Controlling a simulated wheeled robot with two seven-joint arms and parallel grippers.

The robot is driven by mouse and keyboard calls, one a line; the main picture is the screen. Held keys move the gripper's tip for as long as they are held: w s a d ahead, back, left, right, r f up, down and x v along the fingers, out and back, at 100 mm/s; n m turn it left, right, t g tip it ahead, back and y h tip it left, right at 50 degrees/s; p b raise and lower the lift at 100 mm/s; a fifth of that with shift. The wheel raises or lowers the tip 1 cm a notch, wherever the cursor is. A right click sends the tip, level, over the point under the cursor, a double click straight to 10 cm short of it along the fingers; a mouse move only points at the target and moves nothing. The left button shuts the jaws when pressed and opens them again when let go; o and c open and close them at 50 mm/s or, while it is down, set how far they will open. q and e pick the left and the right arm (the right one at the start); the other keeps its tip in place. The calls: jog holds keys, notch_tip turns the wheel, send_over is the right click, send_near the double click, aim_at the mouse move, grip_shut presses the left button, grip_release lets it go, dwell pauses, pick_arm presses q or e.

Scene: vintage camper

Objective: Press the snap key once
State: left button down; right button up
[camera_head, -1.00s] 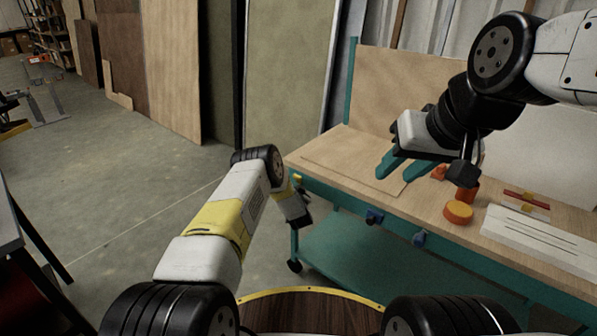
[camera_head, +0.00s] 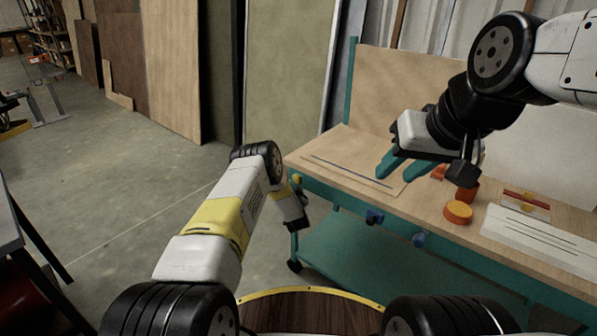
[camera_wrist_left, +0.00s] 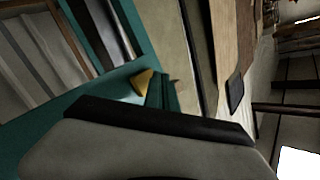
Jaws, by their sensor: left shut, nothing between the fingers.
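I cannot tell for certain which thing is the snap key. My left gripper (camera_head: 297,218) hangs beside the front left edge of the workbench (camera_head: 330,183), below its top. In the left wrist view its teal fingers (camera_wrist_left: 161,92) are together with nothing between them. A small yellow piece (camera_wrist_left: 143,81) shows beside them. My right gripper (camera_head: 403,170) is over the bench top with its two teal fingers apart and nothing visible between them. A wooden board (camera_head: 345,165) with a dark line lies on the bench to the left of it.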

pick_arm(q)
jog(key=shift+s+a, duration=0.75)
jog(key=shift+s, duration=0.3)
jog(key=shift+s+a, duration=0.75)
jog(key=shift+s, duration=0.25)
